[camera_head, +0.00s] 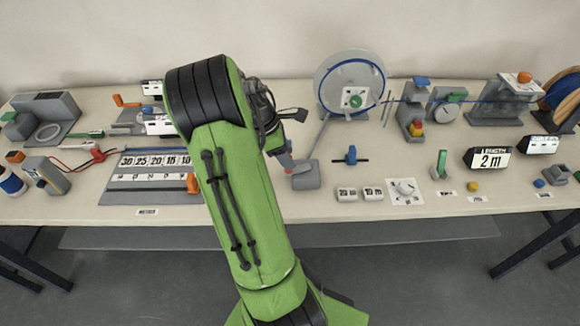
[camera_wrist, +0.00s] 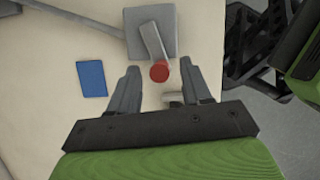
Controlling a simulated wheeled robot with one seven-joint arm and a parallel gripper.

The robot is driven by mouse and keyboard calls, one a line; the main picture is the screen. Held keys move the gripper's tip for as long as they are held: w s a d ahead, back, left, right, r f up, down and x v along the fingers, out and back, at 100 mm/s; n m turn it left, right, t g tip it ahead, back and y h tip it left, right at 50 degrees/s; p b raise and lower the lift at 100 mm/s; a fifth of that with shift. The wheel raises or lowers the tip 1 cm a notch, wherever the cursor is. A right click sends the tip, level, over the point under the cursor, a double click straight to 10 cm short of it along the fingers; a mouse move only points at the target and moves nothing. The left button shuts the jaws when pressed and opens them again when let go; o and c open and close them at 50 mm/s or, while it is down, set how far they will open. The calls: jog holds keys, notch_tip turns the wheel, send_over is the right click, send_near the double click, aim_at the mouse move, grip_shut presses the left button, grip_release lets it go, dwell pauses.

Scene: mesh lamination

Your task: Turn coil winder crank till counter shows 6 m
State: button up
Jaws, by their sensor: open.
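A grey block (camera_wrist: 168,18) with a short crank arm (camera_wrist: 152,42) ending in a red knob (camera_wrist: 159,72) shows in the wrist view. My gripper (camera_wrist: 160,67) is open, with one finger on each side of the knob and small gaps visible. In the head view the grey block (camera_head: 306,176) stands at the table's middle, and my arm and gripper partly hide the crank. A large pale disc with a blue ring (camera_head: 326,92) stands behind it. A display reading 2 m (camera_head: 488,159) stands to the right; a second display (camera_head: 538,145) is too small to read.
A blue T-shaped piece (camera_head: 350,155), white number tiles (camera_head: 346,194) and a dial plate (camera_head: 405,198) lie right of the crank. A number board (camera_head: 150,164) lies left, partly behind my arm. A blue rectangle (camera_wrist: 91,79) lies left of my fingers.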

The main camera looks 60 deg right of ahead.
jog(key=x, duration=0.3)
jog(key=shift+s+f+b, duration=0.1)
jog(key=shift+f+b, duration=0.25)
grip_shut()
jog(key=shift+d+r+m+p, duration=0.1)
jog(key=shift+d+m+p, duration=0.05)
jog(key=shift+m+p, duration=0.2)
